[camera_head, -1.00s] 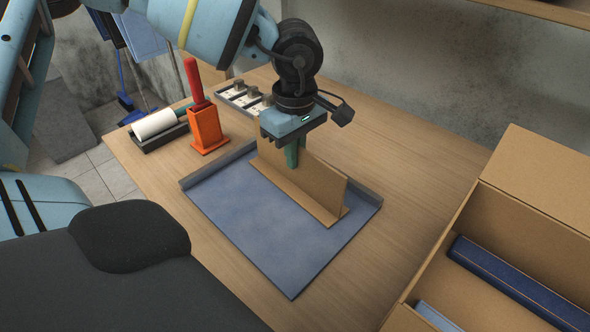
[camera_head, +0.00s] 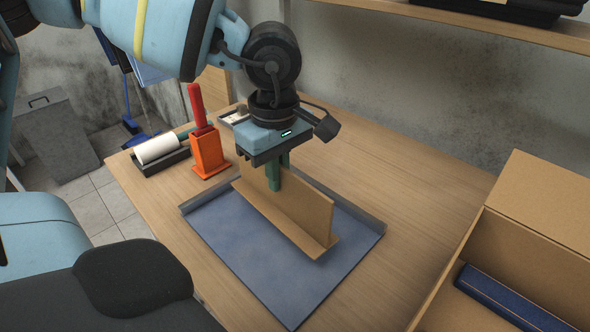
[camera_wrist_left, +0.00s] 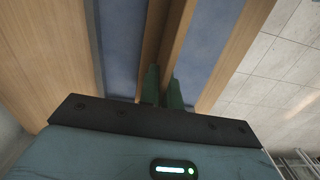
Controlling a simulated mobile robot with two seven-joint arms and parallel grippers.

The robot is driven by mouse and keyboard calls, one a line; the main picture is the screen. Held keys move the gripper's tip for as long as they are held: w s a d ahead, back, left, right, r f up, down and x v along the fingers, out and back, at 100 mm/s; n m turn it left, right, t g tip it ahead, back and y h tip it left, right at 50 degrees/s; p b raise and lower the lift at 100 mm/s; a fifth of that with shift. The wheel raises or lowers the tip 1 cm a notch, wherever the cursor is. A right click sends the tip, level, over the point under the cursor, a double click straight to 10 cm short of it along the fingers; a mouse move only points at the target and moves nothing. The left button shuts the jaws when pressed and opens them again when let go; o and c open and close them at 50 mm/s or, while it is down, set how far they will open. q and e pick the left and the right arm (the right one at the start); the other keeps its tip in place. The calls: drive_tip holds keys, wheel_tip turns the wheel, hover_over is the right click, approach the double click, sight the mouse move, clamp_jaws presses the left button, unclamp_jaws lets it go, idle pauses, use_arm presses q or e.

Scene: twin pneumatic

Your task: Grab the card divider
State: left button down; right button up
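The card divider (camera_head: 300,208) is a brown cardboard panel standing upright on a flat foot, over the blue mat (camera_head: 265,268) on the table. My left gripper (camera_head: 277,174) comes down from above, with its green fingers on either side of the panel's top edge near its far-left end. It is shut on the divider. In the left wrist view, the divider (camera_wrist_left: 167,40) runs between the fingertips (camera_wrist_left: 163,85). Whether its foot is clear of the mat is hard to tell. My right gripper is not in view.
An orange holder (camera_head: 209,152) with a red-handled tool and a white roller (camera_head: 155,148) in a dark tray stand at the left. An open cardboard box (camera_head: 530,235) with a dark blue item (camera_head: 510,300) is at the right. A shelf (camera_head: 480,25) crosses above. The table between mat and box is clear.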

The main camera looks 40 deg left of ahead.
use_arm(q)
drive_tip(key=s+r, duration=0.1)
drive_tip(key=s, duration=1)
drive_tip(key=shift+s+a, duration=0.3)
drive_tip(key=shift+a, duration=0.05)
